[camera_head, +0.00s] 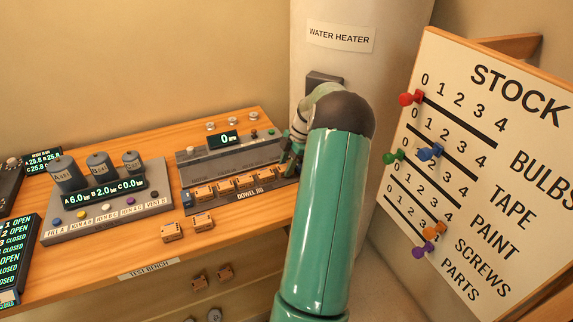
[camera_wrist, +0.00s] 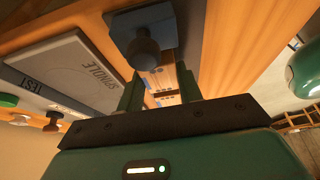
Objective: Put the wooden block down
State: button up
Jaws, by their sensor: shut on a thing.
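My gripper (camera_head: 290,158) is at the right end of the dowel jig (camera_head: 245,191) on the test bench, partly hidden by my green arm in the head view. In the wrist view, my gripper (camera_wrist: 160,88) is shut on a wooden block (camera_wrist: 164,98), whose tan face shows between the two green fingers. I cannot tell whether the block touches the jig. Several similar wooden blocks (camera_head: 225,187) sit in a row in the jig. Two loose wooden blocks, a left one (camera_head: 172,231) and a right one (camera_head: 203,222), lie on the bench in front of it.
A grey panel with three cylinders (camera_head: 103,167) stands left on the bench (camera_head: 135,255). A water heater (camera_head: 345,65) rises behind my arm. The stock pegboard (camera_head: 490,130) stands at right. Bare wood lies along the bench front. In the wrist view, a dark knobbed part (camera_wrist: 143,42) is close beyond the fingers.

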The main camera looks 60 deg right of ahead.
jog(key=o, duration=1)
jog(key=shift+o, duration=0.2)
jog(key=v, duration=1.2)
jog(key=shift+r, duration=0.2)
jog(key=shift+w+a, duration=0.1)
